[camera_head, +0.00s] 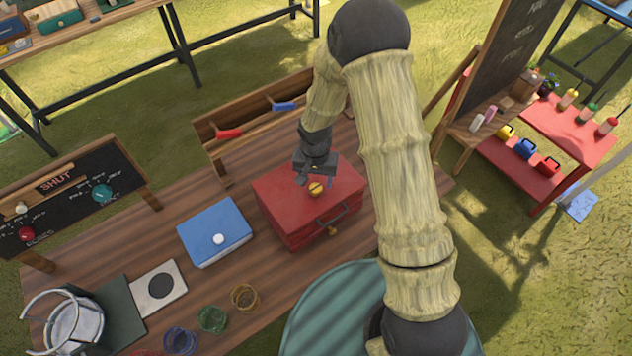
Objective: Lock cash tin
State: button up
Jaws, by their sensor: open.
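A red box (283,207) with a dark handle (333,208) on its front sits on the wooden table; it looks like the cash tin. Its lid looks shut. A round yellow-gold knob (316,189) with a dark line across it is on top. A small gold piece (332,231) shows low on the front, too small to make out. My gripper (314,181) points down above the lid, open, with its fingers around or just above the knob; I cannot tell whether they touch it.
A blue box (210,228) with a white knob stands left of the red box. A wooden rack (215,152) with red and blue-handled tools is behind. A chalkboard (70,190) reading "SHUT", wire coils (212,318) and a metal bucket (75,325) are to the left.

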aim_at(316, 187)
jog(key=shift+f+p, duration=0.3)
jog(key=shift+f, duration=1.35)
jog(key=c, duration=1)
